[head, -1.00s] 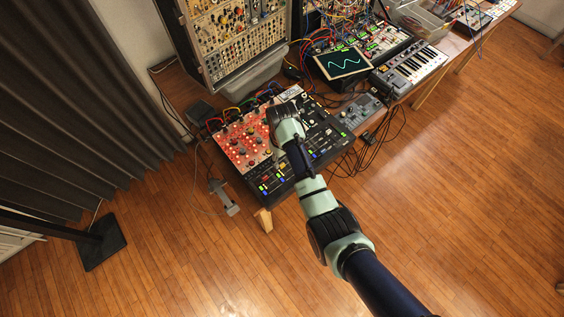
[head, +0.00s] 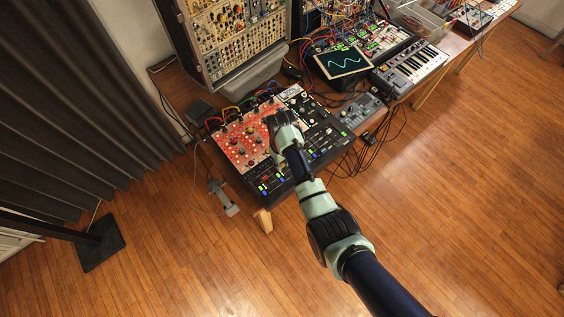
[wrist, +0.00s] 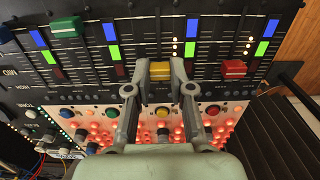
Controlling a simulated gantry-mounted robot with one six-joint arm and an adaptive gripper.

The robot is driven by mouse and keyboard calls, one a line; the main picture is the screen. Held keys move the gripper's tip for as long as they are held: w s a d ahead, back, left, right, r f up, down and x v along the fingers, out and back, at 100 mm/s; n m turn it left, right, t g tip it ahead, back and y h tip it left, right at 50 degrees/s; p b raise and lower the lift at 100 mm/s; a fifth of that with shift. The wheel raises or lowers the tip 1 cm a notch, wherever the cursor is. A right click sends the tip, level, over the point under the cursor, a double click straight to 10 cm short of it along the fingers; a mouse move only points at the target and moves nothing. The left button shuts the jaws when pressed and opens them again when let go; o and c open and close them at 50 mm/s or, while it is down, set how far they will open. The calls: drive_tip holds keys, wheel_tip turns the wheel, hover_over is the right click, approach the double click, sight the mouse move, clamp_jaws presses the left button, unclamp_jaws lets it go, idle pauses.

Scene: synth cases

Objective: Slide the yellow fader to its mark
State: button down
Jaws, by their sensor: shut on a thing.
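In the wrist view the yellow fader (wrist: 160,71) sits between the two fingertips of my gripper (wrist: 160,76). The fingers are shut on its sides, low in its slot near the row of buttons. Blue (wrist: 192,28) and green (wrist: 190,49) patches lie beside the slots to either side; I cannot tell which mark belongs to the yellow fader. In the head view my gripper (head: 271,122) is over the mixer (head: 338,143), and the arm hides the fader there.
A red fader cap (wrist: 233,69) is close on the right and a green one (wrist: 66,27) is farther left. Lit knobs and buttons (wrist: 162,112) lie just below. Patch cables (head: 240,103) run along the mixer's back, near the modular rack (head: 235,40).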

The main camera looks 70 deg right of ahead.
drive_tip(key=shift+r, duration=0.15)
drive_tip(key=s+a+p, duration=0.1)
drive_tip(key=s+p, duration=0.1)
drive_tip(key=p, duration=0.1)
drive_tip(key=s+a+p, duration=0.1)
drive_tip(key=s+p, duration=0.1)
drive_tip(key=p, duration=0.1)
drive_tip(key=shift+a+r+p, duration=0.2)
drive_tip(key=shift+p, duration=0.15)
drive_tip(key=shift+s+a+f, duration=0.1)
drive_tip(key=shift+s, duration=0.15)
drive_tip(key=shift+f, duration=0.2)
drive_tip(key=c, duration=1)
unclamp_jaws()
drive_tip(key=shift+s, duration=0.1)
